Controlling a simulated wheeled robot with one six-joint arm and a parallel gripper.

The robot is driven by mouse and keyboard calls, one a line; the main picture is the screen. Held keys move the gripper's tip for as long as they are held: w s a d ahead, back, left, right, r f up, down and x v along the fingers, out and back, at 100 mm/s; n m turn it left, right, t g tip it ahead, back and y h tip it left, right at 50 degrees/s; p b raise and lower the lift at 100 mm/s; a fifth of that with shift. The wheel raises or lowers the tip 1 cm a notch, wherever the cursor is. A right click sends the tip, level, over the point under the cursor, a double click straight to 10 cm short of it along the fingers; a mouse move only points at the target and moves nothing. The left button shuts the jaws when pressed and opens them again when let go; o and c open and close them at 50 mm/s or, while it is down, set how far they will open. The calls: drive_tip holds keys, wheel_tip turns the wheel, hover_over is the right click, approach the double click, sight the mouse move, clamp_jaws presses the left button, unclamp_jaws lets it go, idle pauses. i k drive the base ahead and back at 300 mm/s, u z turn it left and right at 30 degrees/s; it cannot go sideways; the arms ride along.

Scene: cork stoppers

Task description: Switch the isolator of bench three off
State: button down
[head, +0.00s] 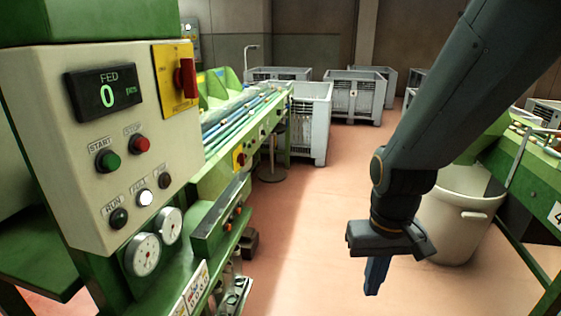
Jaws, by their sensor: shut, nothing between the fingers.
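A rotary isolator with a red handle (187,78) on a yellow plate (168,72) is at the upper right of a cream control box (60,130). The handle looks upright; the plate's lettering is too small to read. Another small red and yellow switch (240,157) is on the green bench behind. I see no number that marks either as bench three. My gripper (374,283) hangs at the right, pointing down with its fingers shut and empty. It is well apart from both switches, over the floor.
The box has a display reading 0, buttons, lamps and two dials (145,254). A green machine frame (165,285) runs below it. Grey crates (355,98) stand at the back. A pale bin (450,215) and a bench marked 4 (556,215) are at the right. The middle floor is clear.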

sight(240, 159)
drive_tip(key=z, duration=0.25)
drive_tip(key=i, duration=0.9)
drive_tip(key=u, duration=0.45)
